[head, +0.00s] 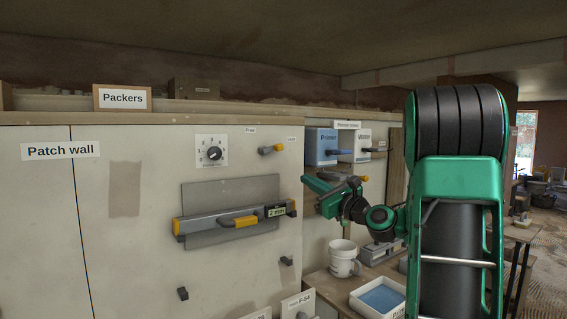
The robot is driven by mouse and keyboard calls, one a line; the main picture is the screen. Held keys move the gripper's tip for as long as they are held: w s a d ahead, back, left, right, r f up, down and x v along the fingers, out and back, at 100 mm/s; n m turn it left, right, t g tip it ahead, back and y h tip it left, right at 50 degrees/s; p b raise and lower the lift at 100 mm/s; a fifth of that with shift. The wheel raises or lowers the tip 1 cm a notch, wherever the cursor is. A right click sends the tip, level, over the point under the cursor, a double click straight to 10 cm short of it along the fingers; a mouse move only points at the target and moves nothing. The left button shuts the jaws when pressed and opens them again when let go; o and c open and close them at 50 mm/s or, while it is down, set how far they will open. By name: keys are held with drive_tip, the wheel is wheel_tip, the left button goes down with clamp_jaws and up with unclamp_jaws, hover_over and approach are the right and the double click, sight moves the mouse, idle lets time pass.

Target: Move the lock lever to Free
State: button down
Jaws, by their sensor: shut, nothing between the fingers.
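A dial (213,152) is left of the lever. A level with a yellow handle (238,220) lies across a grey plate (205,195) below.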

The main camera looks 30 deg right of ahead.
sight(271, 149)
drive_tip(key=w+a+r, duration=0.2)
drive_tip(key=w+r, duration=0.4)
drive_tip(key=w, duration=0.3)
drive_tip(key=shift+w, duration=0.25)
drive_tip(key=shift+a, duration=0.15)
drive_tip(key=shift+r, duration=0.15)
